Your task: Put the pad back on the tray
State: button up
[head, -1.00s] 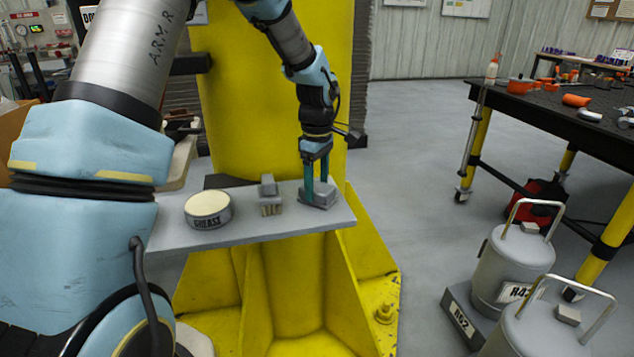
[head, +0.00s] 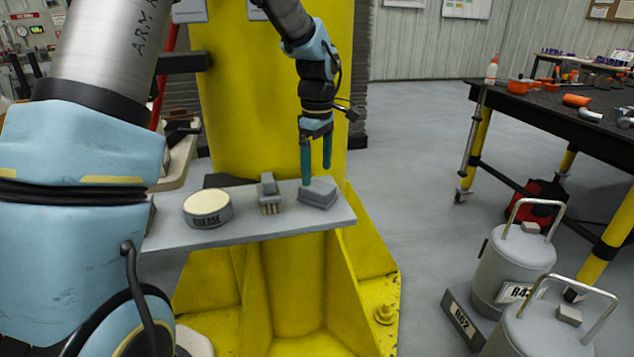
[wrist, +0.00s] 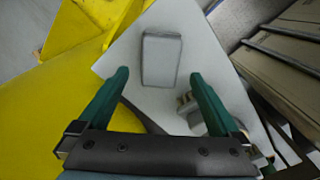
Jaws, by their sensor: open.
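The pad (head: 317,192), a small grey block, lies flat near the right end of the grey tray (head: 285,226). In the wrist view the pad (wrist: 161,60) rests on the pale tray surface (wrist: 125,65), ahead of my fingertips. My gripper (head: 316,176) is open and empty, just above and behind the pad, with its two green fingers pointing down. In the wrist view my gripper (wrist: 157,76) has its fingers spread wide, with nothing between them.
A round grease tin (head: 208,209) and a small brush-like block (head: 270,196) stand on the tray to the left. A yellow column (head: 265,100) rises behind it. Grey canisters (head: 512,260) and a black workbench (head: 560,103) are at the right.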

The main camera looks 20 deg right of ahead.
aim_at(317, 185)
notch_tip(317, 185, up, 8)
jog(key=f, duration=0.1)
jog(key=s+a+f+m, duration=0.1)
jog(key=a+f+m, duration=0.1)
jog(key=a, duration=0.6)
jog(key=a+f+m, duration=0.2)
jog(key=a, duration=0.7)
jog(key=s+a+f+m, duration=0.2)
jog(key=s+a, duration=0.2)
jog(key=a, duration=0.3)
jog(key=s+a+f+m+t, duration=0.1)
jog(key=s+a+f+m, duration=0.1)
jog(key=s+a, duration=0.3)
jog(key=shift+a+m+t+b, duration=0.3)
jog(key=shift+a+m+b, duration=0.1)
jog(key=shift+a, duration=0.45)
